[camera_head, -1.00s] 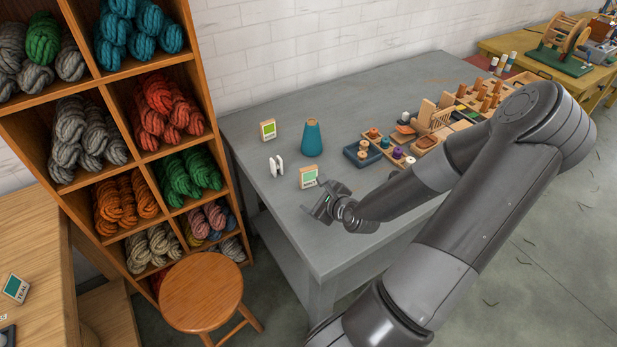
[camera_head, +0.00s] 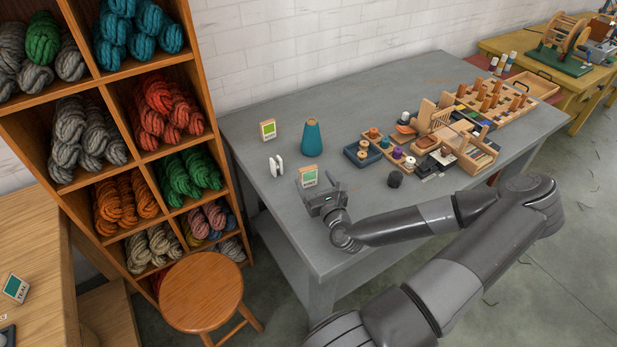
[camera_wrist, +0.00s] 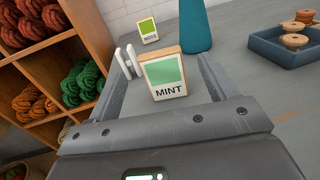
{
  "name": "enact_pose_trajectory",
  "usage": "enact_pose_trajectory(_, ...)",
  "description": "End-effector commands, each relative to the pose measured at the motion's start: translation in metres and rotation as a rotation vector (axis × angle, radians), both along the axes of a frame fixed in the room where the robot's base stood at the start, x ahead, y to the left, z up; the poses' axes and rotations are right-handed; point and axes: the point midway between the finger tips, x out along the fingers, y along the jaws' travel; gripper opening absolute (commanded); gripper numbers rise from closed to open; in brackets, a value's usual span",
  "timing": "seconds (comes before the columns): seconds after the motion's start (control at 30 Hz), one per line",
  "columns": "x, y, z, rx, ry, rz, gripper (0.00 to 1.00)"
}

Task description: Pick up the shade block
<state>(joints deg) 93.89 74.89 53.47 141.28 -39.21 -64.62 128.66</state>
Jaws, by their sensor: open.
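The shade block, a small wooden block with a green swatch and the word MINT (camera_wrist: 164,76), stands upright on the grey table. In the wrist view it sits between my open fingers, with a gap on each side. It also shows in the head view (camera_head: 308,176), just beyond my gripper (camera_head: 324,194). My gripper is open and empty in the wrist view (camera_wrist: 163,82). A second block, labelled MOSS (camera_wrist: 148,31), stands farther back, and it also shows in the head view (camera_head: 268,130).
A teal cone (camera_head: 311,138) stands behind the MINT block. A small white object (camera_head: 276,166) stands to its left, close to my left finger in the wrist view. A blue tray of spools (camera_head: 363,153) is to the right. The wool shelf (camera_head: 125,85) borders the table's left side.

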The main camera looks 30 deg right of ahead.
Motion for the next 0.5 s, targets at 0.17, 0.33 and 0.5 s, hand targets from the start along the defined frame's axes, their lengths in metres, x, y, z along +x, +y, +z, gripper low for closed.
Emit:
enact_pose_trajectory(0.17, 0.021, -0.003, 0.0, -0.003, 0.001, 0.002, 0.78)
enact_pose_trajectory(0.33, 0.044, -0.007, 0.0, -0.003, 0.002, 0.002, 0.78)
enact_pose_trajectory(0.5, 0.053, -0.009, 0.0, -0.001, 0.002, 0.0, 0.78)
